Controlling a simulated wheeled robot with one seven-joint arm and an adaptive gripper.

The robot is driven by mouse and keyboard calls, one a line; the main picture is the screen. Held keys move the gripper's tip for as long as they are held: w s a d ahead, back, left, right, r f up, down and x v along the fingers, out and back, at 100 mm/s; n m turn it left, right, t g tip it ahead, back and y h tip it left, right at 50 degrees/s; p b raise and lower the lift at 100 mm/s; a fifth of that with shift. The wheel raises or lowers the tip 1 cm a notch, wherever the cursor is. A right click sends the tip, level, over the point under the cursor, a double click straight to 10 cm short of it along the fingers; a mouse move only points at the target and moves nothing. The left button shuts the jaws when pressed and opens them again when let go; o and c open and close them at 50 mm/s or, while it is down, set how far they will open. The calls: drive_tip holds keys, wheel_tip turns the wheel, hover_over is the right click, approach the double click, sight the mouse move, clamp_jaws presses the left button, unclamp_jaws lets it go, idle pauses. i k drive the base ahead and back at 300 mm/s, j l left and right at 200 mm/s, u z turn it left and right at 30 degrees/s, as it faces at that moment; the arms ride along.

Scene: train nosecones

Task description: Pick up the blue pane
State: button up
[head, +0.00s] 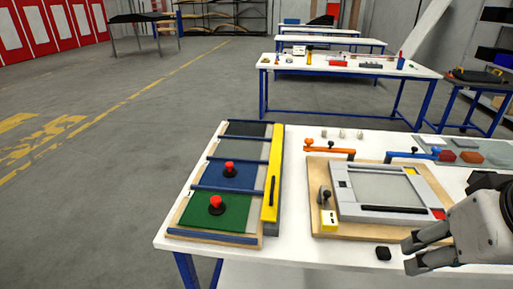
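The blue pane (232,177) lies flat in a slot of the wooden rack (187,238) on the white table. A red-topped black suction handle (229,169) stands on it. The green pane (216,212) lies in the slot in front of it and bears a like handle (216,204). My gripper (409,257) is at the lower right, pointing left. Its two fingers are apart with nothing between them. It is well to the right of the blue pane, near the table's front edge.
A yellow bar (272,180) with a black handle runs along the rack's right side. A grey frame fixture (433,215) on a wooden board lies between rack and gripper, with orange (330,149) and blue (411,155) clamps behind. A small black block (383,253) lies in front.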

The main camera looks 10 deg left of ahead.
sight(217, 173)
drive_tip(key=i+j, duration=0.15)
drive_tip(key=j, duration=0.25)
drive_tip(key=i+j, duration=0.15)
drive_tip(key=j, duration=0.2)
drive_tip(key=i+j, duration=0.15)
drive_tip(key=j, duration=0.25)
drive_tip(key=i+j, duration=0.15)
drive_tip(key=j, duration=0.25)
drive_tip(key=i+j, duration=0.2)
drive_tip(key=j, duration=0.15)
